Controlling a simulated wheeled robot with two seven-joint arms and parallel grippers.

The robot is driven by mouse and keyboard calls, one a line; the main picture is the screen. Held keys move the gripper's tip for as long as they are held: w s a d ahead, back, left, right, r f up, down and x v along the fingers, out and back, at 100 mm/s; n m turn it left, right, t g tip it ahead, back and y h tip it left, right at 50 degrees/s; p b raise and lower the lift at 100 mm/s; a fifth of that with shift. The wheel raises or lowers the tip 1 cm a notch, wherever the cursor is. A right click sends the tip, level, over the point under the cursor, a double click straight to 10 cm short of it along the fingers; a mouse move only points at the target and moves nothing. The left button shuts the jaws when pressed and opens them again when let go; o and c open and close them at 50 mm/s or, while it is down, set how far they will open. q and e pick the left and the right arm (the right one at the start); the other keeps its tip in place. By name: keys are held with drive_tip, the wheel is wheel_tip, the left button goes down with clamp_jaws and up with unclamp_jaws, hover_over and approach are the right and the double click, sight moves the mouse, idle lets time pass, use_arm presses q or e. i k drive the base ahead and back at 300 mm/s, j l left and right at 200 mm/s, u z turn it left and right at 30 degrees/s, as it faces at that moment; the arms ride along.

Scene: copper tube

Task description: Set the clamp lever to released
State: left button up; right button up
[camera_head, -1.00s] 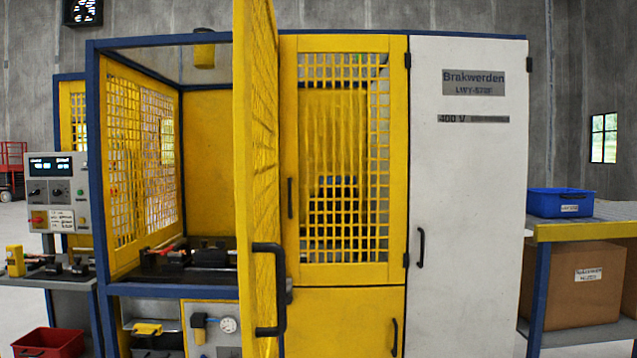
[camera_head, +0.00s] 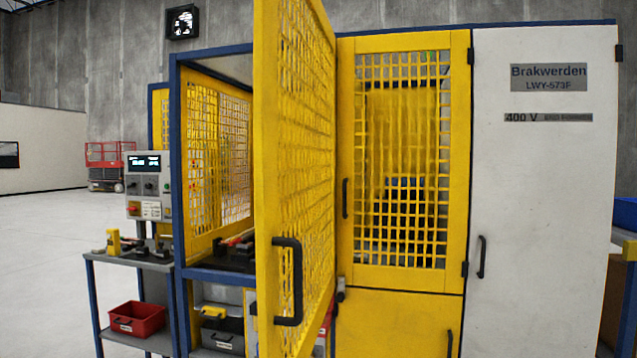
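A clamp lever cannot be made out for certain. Inside the machine's open bay, a dark fixture with red-tipped parts (camera_head: 236,243) sits on the blue-edged work surface, partly hidden behind the open yellow mesh door (camera_head: 292,170). The door stands swung out towards me, with a black handle (camera_head: 288,281) on its near edge. Neither of my grippers shows in the head view.
A side table (camera_head: 128,262) at left carries a yellow block and dark parts, with a red bin (camera_head: 137,318) below. A control panel (camera_head: 145,187) stands behind it. A white cabinet (camera_head: 545,190) closes the right side. Free floor lies at far left.

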sight(244, 239)
drive_tip(key=i+j+u, duration=0.3)
drive_tip(key=u, duration=0.2)
drive_tip(key=i+j+u, duration=0.35)
drive_tip(key=u, duration=0.15)
drive_tip(key=i+j+u, duration=0.1)
drive_tip(key=i+u, duration=0.25)
drive_tip(key=u, duration=0.15)
drive_tip(key=i+z, duration=0.3)
drive_tip(key=z, duration=0.15)
drive_tip(key=i+j+z, duration=0.1)
drive_tip(key=i+z, duration=0.2)
drive_tip(key=z, duration=0.15)
drive_tip(key=i+z, duration=0.3)
drive_tip(key=z, duration=0.2)
drive_tip(key=i+z, duration=0.35)
drive_tip(key=z, duration=0.15)
drive_tip(key=i+j+z, duration=0.2)
drive_tip(key=z, duration=0.3)
drive_tip(key=i+j, duration=0.05)
drive_tip(key=i, duration=0.05)
